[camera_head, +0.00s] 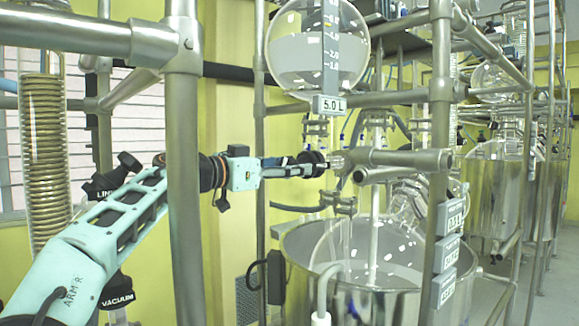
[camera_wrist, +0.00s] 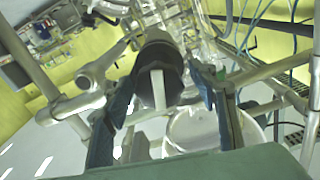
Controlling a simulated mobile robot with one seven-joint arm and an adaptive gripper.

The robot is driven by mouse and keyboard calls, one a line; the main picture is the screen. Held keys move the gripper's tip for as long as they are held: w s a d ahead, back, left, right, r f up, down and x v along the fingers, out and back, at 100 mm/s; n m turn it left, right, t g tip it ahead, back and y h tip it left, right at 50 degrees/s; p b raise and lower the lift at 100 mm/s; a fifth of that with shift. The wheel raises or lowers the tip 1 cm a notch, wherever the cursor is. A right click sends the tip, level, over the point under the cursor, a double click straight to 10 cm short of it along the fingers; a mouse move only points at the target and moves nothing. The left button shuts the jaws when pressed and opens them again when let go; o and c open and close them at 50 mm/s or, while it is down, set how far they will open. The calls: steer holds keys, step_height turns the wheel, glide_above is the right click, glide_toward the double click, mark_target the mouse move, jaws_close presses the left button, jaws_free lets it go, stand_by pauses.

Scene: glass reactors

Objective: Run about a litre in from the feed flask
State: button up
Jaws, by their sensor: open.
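The feed flask (camera_head: 305,82) is a round glass globe at top centre in the head view. It holds greyish liquid, bears a blue scale strip (camera_head: 331,40) and has a 5.0 L label (camera_head: 329,105) below. Beneath its outlet is a black valve knob (camera_head: 318,157). My gripper (camera_head: 300,166) reaches it from the left. In the wrist view the dark knob, with a pale bar across its face (camera_wrist: 158,88), lies between the open fingers of my gripper (camera_wrist: 166,85). I cannot tell whether they touch it. The glass reactor vessel (camera_head: 385,262) stands below in a steel pot (camera_head: 298,272).
Steel frame posts (camera_head: 183,200) and rails (camera_head: 400,158) surround the arm closely. A coiled condenser (camera_head: 43,140) stands at left. More reactors (camera_head: 495,190) stand behind at right.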

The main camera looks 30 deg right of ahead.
steer(key=c, duration=1.2)
steer(key=shift+n, duration=0.4)
